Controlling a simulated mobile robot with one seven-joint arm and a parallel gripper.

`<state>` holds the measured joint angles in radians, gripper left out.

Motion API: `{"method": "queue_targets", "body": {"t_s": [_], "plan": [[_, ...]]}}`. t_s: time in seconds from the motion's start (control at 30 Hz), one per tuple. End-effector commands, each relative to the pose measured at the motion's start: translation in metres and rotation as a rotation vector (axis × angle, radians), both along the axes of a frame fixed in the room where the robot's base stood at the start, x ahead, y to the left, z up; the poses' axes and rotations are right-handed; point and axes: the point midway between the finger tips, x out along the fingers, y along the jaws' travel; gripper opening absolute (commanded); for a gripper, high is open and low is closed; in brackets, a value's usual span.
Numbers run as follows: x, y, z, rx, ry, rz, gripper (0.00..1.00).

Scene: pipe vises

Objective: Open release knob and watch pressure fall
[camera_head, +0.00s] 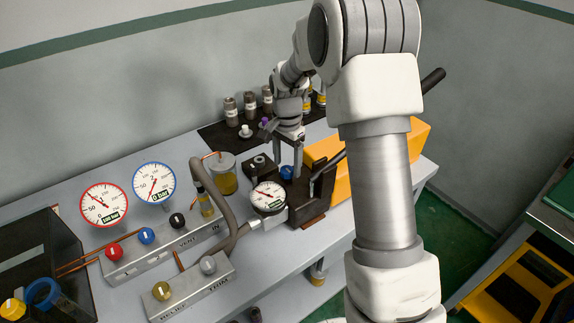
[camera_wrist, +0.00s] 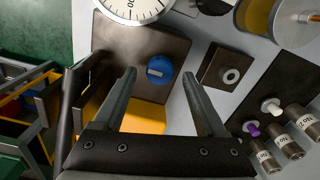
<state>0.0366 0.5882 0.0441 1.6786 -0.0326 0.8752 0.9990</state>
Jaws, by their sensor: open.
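A blue knob (camera_head: 287,172) with a pale mark sits on the dark block (camera_head: 308,207) at the bench's right part. It also shows in the wrist view (camera_wrist: 159,70). Its label cannot be read. My gripper (camera_head: 287,168) points down over this knob, open. In the wrist view my gripper (camera_wrist: 159,76) has a fingertip on either side of the knob in the picture; contact cannot be told. A white dial gauge (camera_head: 268,196) sits beside the block, partly cut off in the wrist view (camera_wrist: 138,8). A red-rimmed gauge (camera_head: 104,204) and a blue-rimmed gauge (camera_head: 154,183) stand left.
A manifold (camera_head: 150,257) carries red, blue and black knobs; a front block (camera_head: 190,288) has yellow and grey knobs. A grey hose (camera_head: 222,210) runs toward the gauge. Dark bottles (camera_head: 231,111) stand behind on a black mat. A yellow box (camera_head: 340,182) lies right of my gripper.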

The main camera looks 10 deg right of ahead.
Motion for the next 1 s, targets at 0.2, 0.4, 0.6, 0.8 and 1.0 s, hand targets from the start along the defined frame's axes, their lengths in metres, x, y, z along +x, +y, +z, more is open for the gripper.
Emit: {"method": "queue_targets", "body": {"t_s": [0.2, 0.4, 0.6, 0.8, 1.0], "plan": [[-0.0004, 0.0004, -0.0121, 0.001, 0.001, 0.000, 0.74], [-0.0002, 0.0003, -0.0123, 0.000, 0.000, 0.000, 0.74], [-0.0002, 0.0003, -0.0121, 0.000, 0.000, 0.000, 0.43], [-0.0002, 0.0003, -0.0120, 0.000, 0.000, 0.000, 0.07], [-0.0002, 0.0002, -0.0118, 0.000, 0.000, 0.002, 0.00]]}}
